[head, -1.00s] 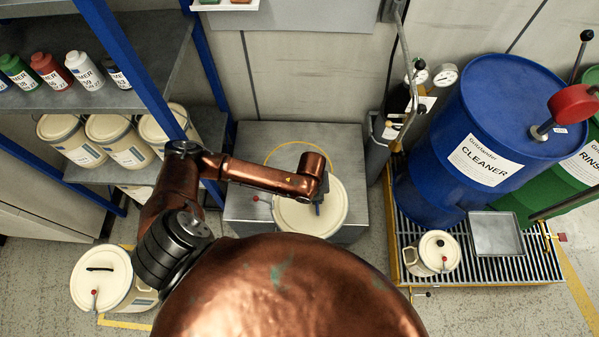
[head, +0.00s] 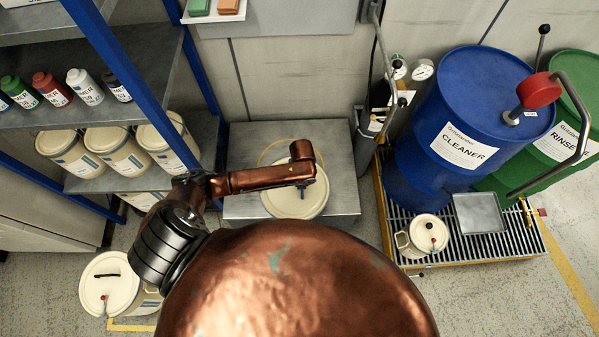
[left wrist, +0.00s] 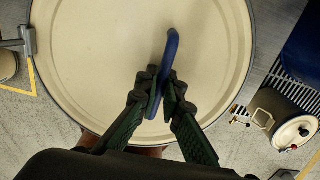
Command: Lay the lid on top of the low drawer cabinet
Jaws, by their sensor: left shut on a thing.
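The lid (head: 283,205) is a round cream disc with a dark rim and a blue handle. My left gripper (head: 305,188) is shut on that handle. In the left wrist view the lid (left wrist: 90,60) fills most of the picture, and the fingers (left wrist: 160,95) grip the blue handle (left wrist: 168,60) from both sides. The low drawer cabinet (head: 335,150) has a flat grey top. In the head view the lid overlaps the front part of this top. I cannot tell whether it touches. My right gripper is not in view.
A thin yellow ring (head: 262,155) shows on the cabinet top, partly behind the lid. Blue shelving (head: 140,95) with pails stands left. The blue cleaner drum (head: 480,110) and a grated pallet (head: 480,250) stand right. A lidded pail (head: 108,283) is at the lower left.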

